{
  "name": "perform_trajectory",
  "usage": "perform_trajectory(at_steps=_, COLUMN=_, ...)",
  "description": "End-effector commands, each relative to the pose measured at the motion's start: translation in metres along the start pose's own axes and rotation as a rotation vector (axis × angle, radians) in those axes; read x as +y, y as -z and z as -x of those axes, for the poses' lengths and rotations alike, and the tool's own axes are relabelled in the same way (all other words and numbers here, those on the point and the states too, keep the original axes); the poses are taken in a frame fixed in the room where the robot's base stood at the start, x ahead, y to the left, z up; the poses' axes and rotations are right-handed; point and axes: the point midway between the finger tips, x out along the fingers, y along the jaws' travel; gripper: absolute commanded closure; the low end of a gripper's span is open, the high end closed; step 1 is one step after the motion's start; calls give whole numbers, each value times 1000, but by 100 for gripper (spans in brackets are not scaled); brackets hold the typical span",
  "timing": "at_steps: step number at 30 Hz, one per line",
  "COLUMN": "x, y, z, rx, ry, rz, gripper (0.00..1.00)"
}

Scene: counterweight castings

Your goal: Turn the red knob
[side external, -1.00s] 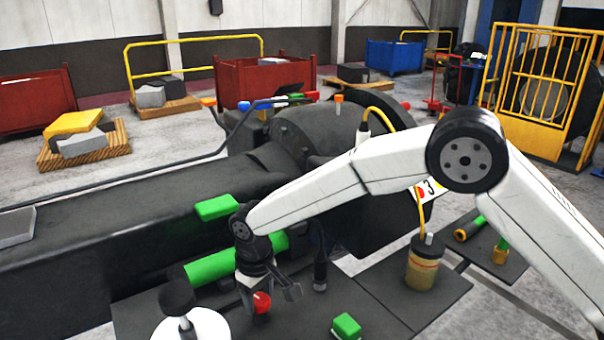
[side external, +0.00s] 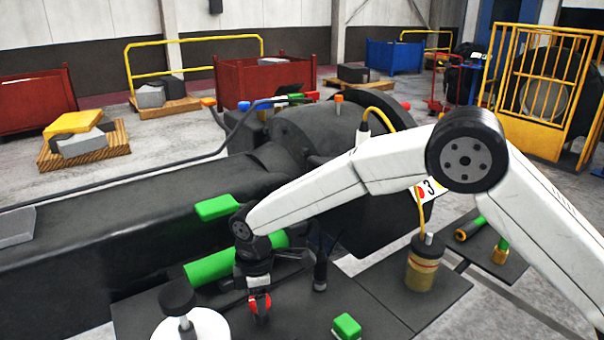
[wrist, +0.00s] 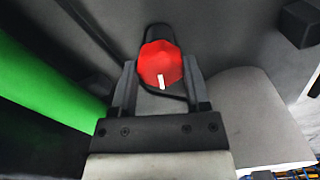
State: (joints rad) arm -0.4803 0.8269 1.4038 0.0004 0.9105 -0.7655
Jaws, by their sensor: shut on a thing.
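The red knob (side external: 260,304) is at the front of the dark bench in the side external view, below my wrist. In the wrist view the red knob (wrist: 161,64) is faceted, with a white mark at its lower edge. My gripper (side external: 260,297) points down at the knob, with its dark fingers on either side of it. In the wrist view my gripper (wrist: 160,85) has one finger at the left and one at the right of the knob, shut on it. The fingers partly hide the knob in the side external view.
A green cylinder (side external: 208,270) lies just behind my gripper. A green block (side external: 346,327) is to the right, and a black knob on a white round base (side external: 208,328) is to the left. A yellowish canister (side external: 423,268) stands farther right.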

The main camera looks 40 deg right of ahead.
Motion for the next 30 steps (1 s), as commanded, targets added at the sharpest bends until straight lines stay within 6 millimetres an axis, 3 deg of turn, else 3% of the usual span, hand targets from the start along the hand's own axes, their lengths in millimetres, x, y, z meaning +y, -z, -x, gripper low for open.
perform_trajectory(at_steps=10, x=0, y=-1, z=0, rx=-2, ry=1, rz=164, gripper=99)
perform_trajectory(at_steps=25, x=0, y=-1, z=0, rx=-3, ry=1, rz=186, gripper=99)
perform_trajectory(at_steps=26, x=0, y=-1, z=0, rx=-3, ry=1, rz=185, gripper=30)
perform_trajectory(at_steps=28, x=0, y=-1, z=0, rx=-2, ry=1, rz=185, gripper=8)
perform_trajectory(at_steps=30, x=0, y=-1, z=0, rx=-2, ry=1, rz=185, gripper=4)
